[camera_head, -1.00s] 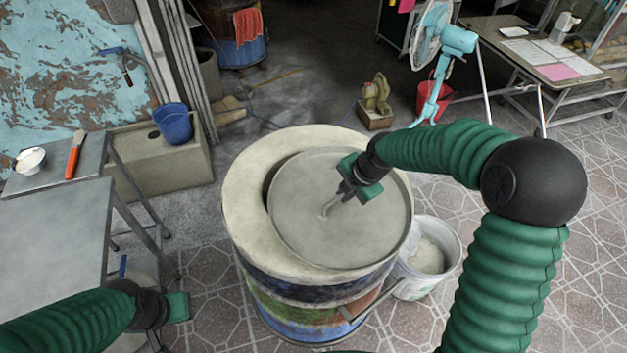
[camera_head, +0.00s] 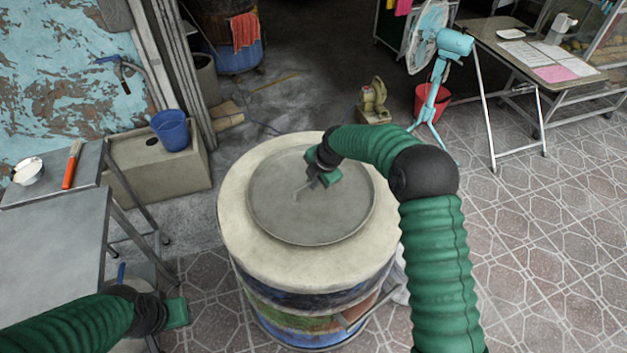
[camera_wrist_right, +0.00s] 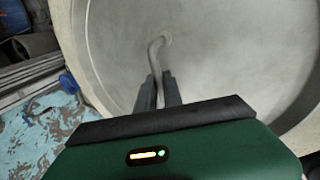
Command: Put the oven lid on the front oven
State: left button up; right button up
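The front oven (camera_head: 240,235) is a round barrel with a thick pale rim and painted sides, in the middle of the head view. The oven lid (camera_head: 290,220), a grey disc with a bent handle (camera_head: 302,190), lies over the oven's mouth, inside the pale rim; no gap shows around it. My right gripper (camera_head: 314,180) is at the lid's handle. In the right wrist view the two dark fingers (camera_wrist_right: 159,92) are close together with the handle (camera_wrist_right: 154,58) between them. My left gripper (camera_head: 178,312) is at the lower left, away from the oven; its fingers cannot be made out.
A white bucket is mostly hidden right of the oven.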

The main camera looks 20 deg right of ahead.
jog(key=o, duration=0.4)
jog(key=shift+s+d+f, duration=0.1)
jog(key=shift+d, duration=0.2)
jog(key=shift+o, duration=0.2)
jog(key=shift+a, duration=0.3)
jog(key=shift+r, duration=0.25)
jog(key=v, duration=1.1)
jog(key=s+f+m, duration=0.2)
jog(key=s+m, duration=0.9)
jog(key=s, duration=0.3)
jog(key=s+a+f+m+g+h, duration=0.1)
jog(key=s+f+m, duration=0.2)
jog(key=s+m, duration=0.8)
jog(key=s, duration=0.3)
jog(key=shift+a+f+h, duration=0.15)
jog(key=shift+a+h, duration=0.1)
jog(key=shift+h, duration=0.05)
